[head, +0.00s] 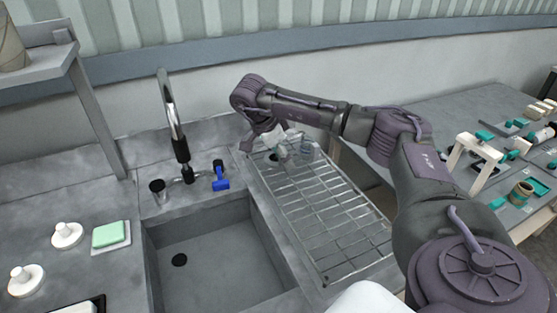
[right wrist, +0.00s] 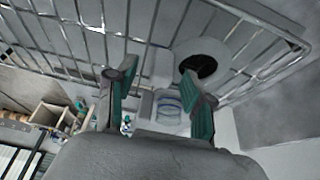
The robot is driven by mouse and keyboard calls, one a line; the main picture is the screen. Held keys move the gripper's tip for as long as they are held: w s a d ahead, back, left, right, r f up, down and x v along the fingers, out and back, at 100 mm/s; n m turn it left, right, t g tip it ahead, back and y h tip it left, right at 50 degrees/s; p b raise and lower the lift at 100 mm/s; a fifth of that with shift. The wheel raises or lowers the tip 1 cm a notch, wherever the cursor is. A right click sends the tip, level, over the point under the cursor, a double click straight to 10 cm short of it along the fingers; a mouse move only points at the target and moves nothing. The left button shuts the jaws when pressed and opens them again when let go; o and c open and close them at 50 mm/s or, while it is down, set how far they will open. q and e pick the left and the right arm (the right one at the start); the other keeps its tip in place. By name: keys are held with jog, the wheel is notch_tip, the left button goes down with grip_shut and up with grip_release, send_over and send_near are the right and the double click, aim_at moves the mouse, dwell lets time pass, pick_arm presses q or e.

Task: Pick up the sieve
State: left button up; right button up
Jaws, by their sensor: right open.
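My right gripper (head: 264,142) hangs over the far end of the wire drying rack (head: 325,215), beside the sink. In the right wrist view its two green-padded fingers (right wrist: 157,84) are apart, with nothing clamped between them. A clear cup-like piece with a bluish band (right wrist: 170,106) shows between and beyond the fingers. A pale round piece with a dark round centre (right wrist: 199,60) is close to one fingertip. In the head view, clear pieces (head: 307,150) stand at the rack's far end, partly hidden by the gripper. I cannot tell which piece is the sieve. My left gripper is out of view.
The empty sink (head: 215,265) lies left of the rack, with a tall tap (head: 172,115) and a blue-handled tool (head: 220,180) behind it. A green block (head: 108,234) sits at left. A cluttered table (head: 440,105) stands at right.

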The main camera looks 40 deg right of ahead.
jog(key=shift+f, duration=0.25)
grip_shut()
jog(key=shift+r, duration=0.1)
